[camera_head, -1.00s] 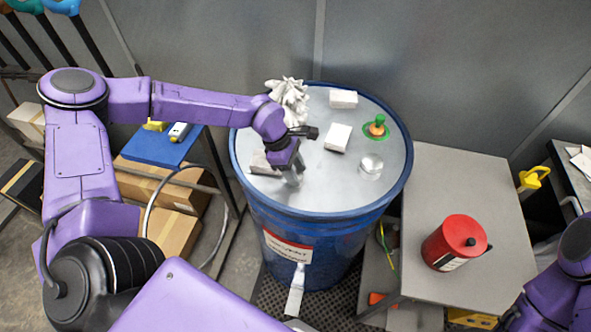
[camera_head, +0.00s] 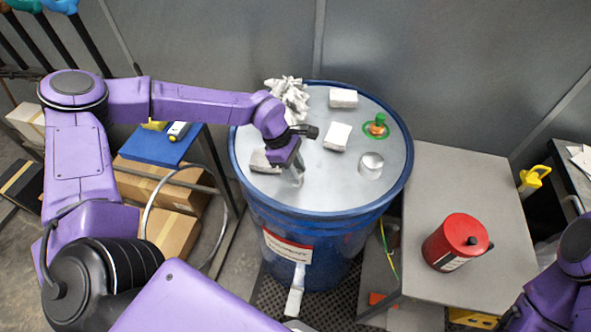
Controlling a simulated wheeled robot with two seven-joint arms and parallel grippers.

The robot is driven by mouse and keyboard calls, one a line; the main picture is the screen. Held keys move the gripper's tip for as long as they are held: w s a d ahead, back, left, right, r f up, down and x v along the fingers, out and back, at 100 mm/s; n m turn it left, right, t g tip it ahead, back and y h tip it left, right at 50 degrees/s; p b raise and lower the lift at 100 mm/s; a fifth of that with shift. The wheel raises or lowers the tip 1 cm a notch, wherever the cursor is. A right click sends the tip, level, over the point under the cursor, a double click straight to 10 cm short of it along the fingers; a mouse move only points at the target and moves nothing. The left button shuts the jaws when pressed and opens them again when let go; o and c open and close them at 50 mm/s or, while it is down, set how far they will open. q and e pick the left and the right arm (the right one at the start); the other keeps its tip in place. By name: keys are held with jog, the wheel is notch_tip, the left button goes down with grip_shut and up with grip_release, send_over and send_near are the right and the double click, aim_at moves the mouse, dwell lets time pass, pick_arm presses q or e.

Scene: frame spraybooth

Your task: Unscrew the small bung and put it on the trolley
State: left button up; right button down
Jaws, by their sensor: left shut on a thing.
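The blue drum (camera_head: 320,225) has a grey metal top. My left gripper (camera_head: 297,178) points down at the near left part of this top, with its fingers shut. What is between the fingers is hidden by them; it is likely the small bung, at the level of the lid. A silver round cap (camera_head: 371,164) stands on the lid to the right. My right gripper is not in view; only part of my right arm shows at the lower right. The grey flat-topped stand (camera_head: 450,185) right of the drum appears to be the trolley.
On the lid are white blocks (camera_head: 338,136), a crumpled rag (camera_head: 288,97), a grey block (camera_head: 265,161) beside the gripper, and an orange and green fitting (camera_head: 376,127). A red can (camera_head: 457,242) stands on the trolley, whose far part is clear.

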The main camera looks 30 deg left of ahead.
pick_arm(q)
jog(key=shift+n+t, duration=0.3)
jog(key=shift+n, duration=0.4)
jog(key=n+t+b, duration=0.1)
jog(key=n, duration=0.2)
jog(key=shift+y, duration=0.3)
jog(key=shift+n+t+b, duration=0.3)
jog(key=shift+n+b, duration=0.15)
jog(key=shift+n, duration=0.15)
jog(key=shift+r, duration=0.1)
jog(key=shift+n, duration=0.3)
